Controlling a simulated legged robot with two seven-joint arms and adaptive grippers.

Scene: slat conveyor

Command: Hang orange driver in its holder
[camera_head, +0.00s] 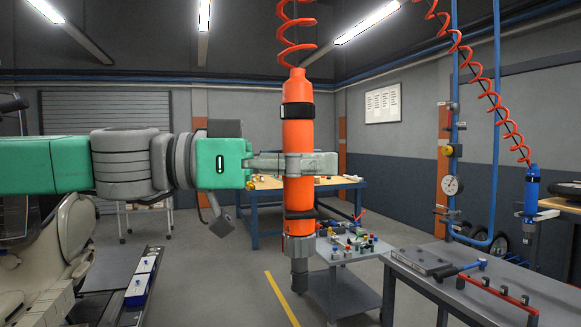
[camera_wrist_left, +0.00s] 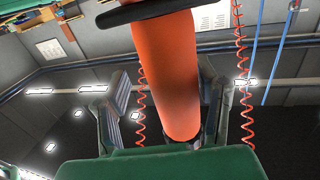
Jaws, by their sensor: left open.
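The orange driver (camera_head: 299,130) hangs upright, nozzle down, below a red coiled hose in the middle of the head view. My left gripper (camera_head: 326,163) reaches in from the left at the driver's mid-height. Its fingers are open, one on each side of the body. In the left wrist view the orange driver (camera_wrist_left: 168,75) lies between the spread fingers, with a clear gap to the left finger. A dark ring (camera_head: 300,214) goes around the driver's lower part; I cannot tell if it belongs to a holder. My right gripper is not in view.
A blue driver (camera_head: 531,190) hangs from another red coil at the right. A blue pipe stand (camera_head: 455,120) with a gauge is beside it. A grey bench (camera_head: 500,292) with tools and a small cart (camera_head: 345,250) with parts stand below. A blue-framed table (camera_head: 262,205) is behind.

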